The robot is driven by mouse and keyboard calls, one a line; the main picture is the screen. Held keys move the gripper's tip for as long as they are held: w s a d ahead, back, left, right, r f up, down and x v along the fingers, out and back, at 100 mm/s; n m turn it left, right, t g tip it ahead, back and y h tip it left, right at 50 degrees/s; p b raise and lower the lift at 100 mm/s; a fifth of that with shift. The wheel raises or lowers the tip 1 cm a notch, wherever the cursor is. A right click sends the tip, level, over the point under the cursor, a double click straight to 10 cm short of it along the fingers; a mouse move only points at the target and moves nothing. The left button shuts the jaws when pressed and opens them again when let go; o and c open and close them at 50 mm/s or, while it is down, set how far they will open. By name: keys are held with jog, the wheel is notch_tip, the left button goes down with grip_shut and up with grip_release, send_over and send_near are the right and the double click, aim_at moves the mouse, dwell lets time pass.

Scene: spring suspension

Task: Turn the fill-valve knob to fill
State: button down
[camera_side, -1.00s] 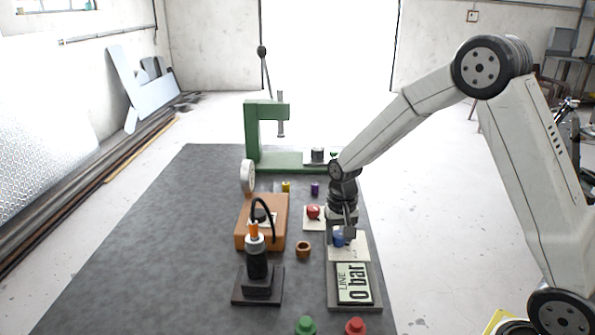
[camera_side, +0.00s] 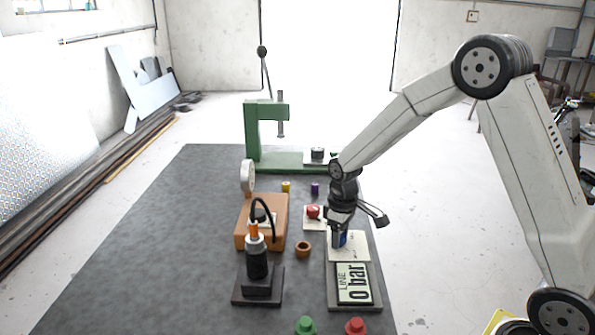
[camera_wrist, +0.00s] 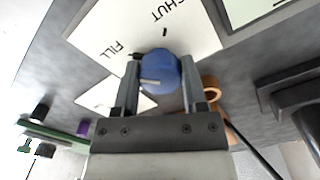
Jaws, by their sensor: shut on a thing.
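The blue fill-valve knob (camera_wrist: 160,72) sits on a white plate (camera_wrist: 90,32) marked SHUT and FILL in the wrist view. My gripper (camera_wrist: 159,84) is shut on the knob, one finger on each side. A white line on the knob's top lies roughly level in the picture, near its lower left. The FILL label is left of the knob, with a dark mark between them; SHUT and its tick are above. In the side view the knob (camera_side: 341,239) is partly hidden by my gripper (camera_side: 340,236).
A panel (camera_side: 354,283) reading "LINE 0 bar" lies just in front of the plate. A red knob (camera_side: 313,212) on another plate, an orange-brown ring (camera_side: 303,249) and a black cylinder stand (camera_side: 257,270) are to the left. A green press (camera_side: 252,135) stands behind.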

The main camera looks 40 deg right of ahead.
jog(key=shift+w+n, duration=0.1)
jog(key=shift+n, duration=0.3)
jog(key=shift+c, duration=0.7)
grip_release()
jog(key=shift+r, duration=0.15)
jog(key=shift+r, duration=3.8)
jog(key=shift+s, duration=0.2)
jog(key=s+a+f+m+t, duration=0.1)
jog(key=s, duration=0.3)
jog(key=s+a+f+m, duration=0.1)
jog(key=s+a+f, duration=0.1)
jog(key=s, duration=0.3)
jog(key=s+a+f+m+t, duration=0.1)
jog(key=s+a, duration=0.1)
jog(key=s, duration=0.3)
jog(key=shift+s+f+m+t, duration=0.15)
jog(key=shift+m+t, duration=0.15)
jog(key=shift+m, duration=0.1)
